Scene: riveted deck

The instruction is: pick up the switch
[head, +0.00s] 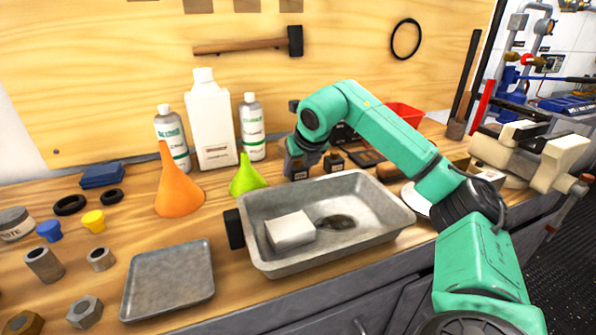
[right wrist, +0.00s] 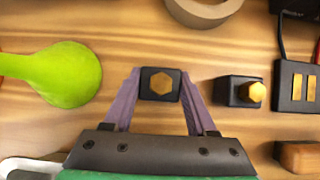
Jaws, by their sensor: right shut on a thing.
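In the right wrist view, a small black block with a gold hexagonal top (right wrist: 160,84), which looks like a switch, sits between the two purple fingers of my right gripper (right wrist: 159,88). The fingers are shut on its sides. In the head view my right gripper (head: 299,166) points down behind the grey metal tray, and the arm partly hides what it holds. A second, similar black block with a gold knob (right wrist: 239,91) stands just right of the gripper; it also shows in the head view (head: 334,161). My left gripper is not in view.
A deep metal tray (head: 390,222) holding a white block stands in front. A green funnel (right wrist: 65,74) lies left of the gripper, a tape roll (right wrist: 205,12) beyond it, and a black part with gold strips (right wrist: 297,86) to the right. Bottles (head: 211,125) stand behind the funnels.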

